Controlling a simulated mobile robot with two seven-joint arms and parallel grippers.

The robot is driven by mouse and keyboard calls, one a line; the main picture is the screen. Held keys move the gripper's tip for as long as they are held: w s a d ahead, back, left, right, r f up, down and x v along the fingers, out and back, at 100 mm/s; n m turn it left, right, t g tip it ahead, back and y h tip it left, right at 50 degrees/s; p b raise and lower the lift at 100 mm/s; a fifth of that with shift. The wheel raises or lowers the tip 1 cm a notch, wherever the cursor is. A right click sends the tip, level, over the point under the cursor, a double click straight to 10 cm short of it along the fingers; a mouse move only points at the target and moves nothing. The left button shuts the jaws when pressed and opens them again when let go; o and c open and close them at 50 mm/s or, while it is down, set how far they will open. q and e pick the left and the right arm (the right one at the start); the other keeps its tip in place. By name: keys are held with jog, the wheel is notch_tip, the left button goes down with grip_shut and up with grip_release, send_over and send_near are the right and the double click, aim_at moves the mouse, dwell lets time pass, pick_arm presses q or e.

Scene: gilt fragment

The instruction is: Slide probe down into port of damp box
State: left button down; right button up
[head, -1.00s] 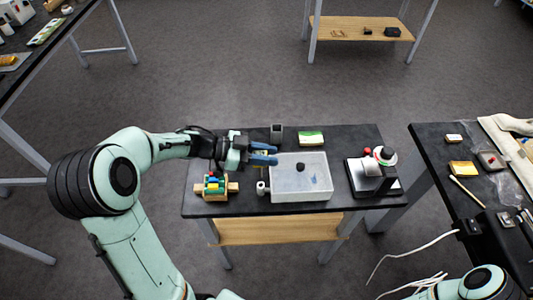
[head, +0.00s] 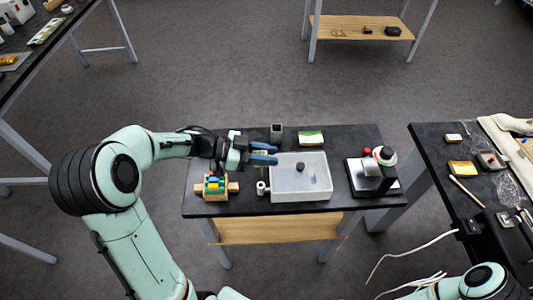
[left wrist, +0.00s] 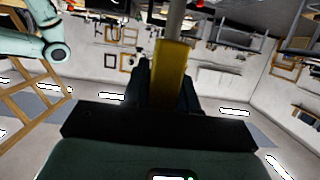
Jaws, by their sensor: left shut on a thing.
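The damp box is a pale, translucent box (head: 315,188) on the dark table, with a small black round part (head: 300,167) on its lid that looks like the port. My left gripper (head: 268,154) is just left of the box's back-left corner, above the table, with its blue fingers pointing right. In the left wrist view my left gripper (left wrist: 166,92) is shut on the probe (left wrist: 172,62), a yellow grip with a grey rod running out of the top of the picture. The probe's tip is out of view there, and the probe can hardly be made out in the head view. My right gripper does not show.
A wooden block with coloured pieces (head: 214,187) and a small white cylinder (head: 261,188) stand left of the box. A dark square cup (head: 276,133) and a green-and-white pad (head: 310,138) are behind it. A black device (head: 372,178) stands to the right.

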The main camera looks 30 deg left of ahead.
pick_arm(q)
jog(key=shift+s+f+b, duration=0.1)
jog(key=shift+f+b, duration=0.75)
jog(key=shift+f, duration=1.1)
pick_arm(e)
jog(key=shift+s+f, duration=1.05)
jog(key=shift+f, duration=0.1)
pick_arm(q)
jog(key=shift+f+b, duration=0.9)
jog(key=shift+f, duration=1.3)
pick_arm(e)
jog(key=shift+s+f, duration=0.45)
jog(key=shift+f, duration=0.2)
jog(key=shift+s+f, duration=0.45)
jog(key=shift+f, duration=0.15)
pick_arm(q)
jog(key=c, duration=0.8)
grip_release()
jog(key=v, duration=1.3)
jog(key=shift+a, duration=0.2)
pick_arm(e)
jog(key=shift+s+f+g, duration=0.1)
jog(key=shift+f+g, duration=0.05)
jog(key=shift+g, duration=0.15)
pick_arm(q)
jog(key=shift+r, duration=0.15)
